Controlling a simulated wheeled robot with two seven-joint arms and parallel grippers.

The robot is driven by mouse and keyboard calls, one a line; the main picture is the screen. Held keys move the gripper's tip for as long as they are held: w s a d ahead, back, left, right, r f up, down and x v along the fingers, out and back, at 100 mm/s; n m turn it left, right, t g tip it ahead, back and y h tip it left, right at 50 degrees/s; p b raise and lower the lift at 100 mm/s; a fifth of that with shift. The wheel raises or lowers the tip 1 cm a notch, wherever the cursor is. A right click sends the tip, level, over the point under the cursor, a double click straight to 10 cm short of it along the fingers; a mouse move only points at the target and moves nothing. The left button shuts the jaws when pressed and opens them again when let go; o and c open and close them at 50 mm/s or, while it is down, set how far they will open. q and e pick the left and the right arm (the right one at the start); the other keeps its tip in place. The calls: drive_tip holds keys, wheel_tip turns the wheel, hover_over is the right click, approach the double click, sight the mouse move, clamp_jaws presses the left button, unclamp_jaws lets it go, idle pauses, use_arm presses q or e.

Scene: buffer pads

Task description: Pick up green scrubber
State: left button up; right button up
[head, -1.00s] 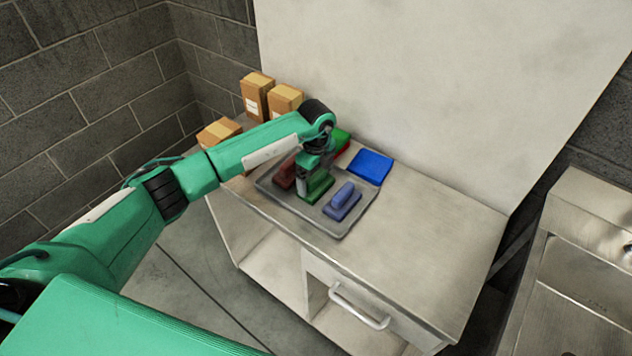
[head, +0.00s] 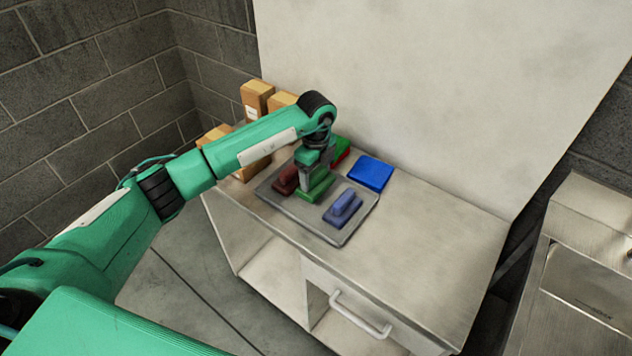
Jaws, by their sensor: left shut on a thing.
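The green scrubber (head: 318,190) is in the middle of the grey tray (head: 344,236), between the red scrubber (head: 285,181) on the left and the blue scrubber (head: 343,208) on the right. My left gripper (head: 313,182) points down and is shut on the green scrubber's top, hiding its handle. I cannot tell whether the scrubber touches the tray. My right gripper is not in view.
The tray lies on a metal cabinet top (head: 420,238). A blue pad (head: 370,172) lies behind the tray, with a green pad (head: 341,146) partly hidden behind my arm. Cardboard boxes (head: 257,96) stand at the back left. The counter's right side is clear. A sink (head: 595,285) is at right.

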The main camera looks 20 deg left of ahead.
sight(316, 171)
use_arm(q)
wheel_tip(316, 171, up, 16)
drive_tip(key=b, duration=0.3)
drive_tip(key=shift+r, duration=0.25)
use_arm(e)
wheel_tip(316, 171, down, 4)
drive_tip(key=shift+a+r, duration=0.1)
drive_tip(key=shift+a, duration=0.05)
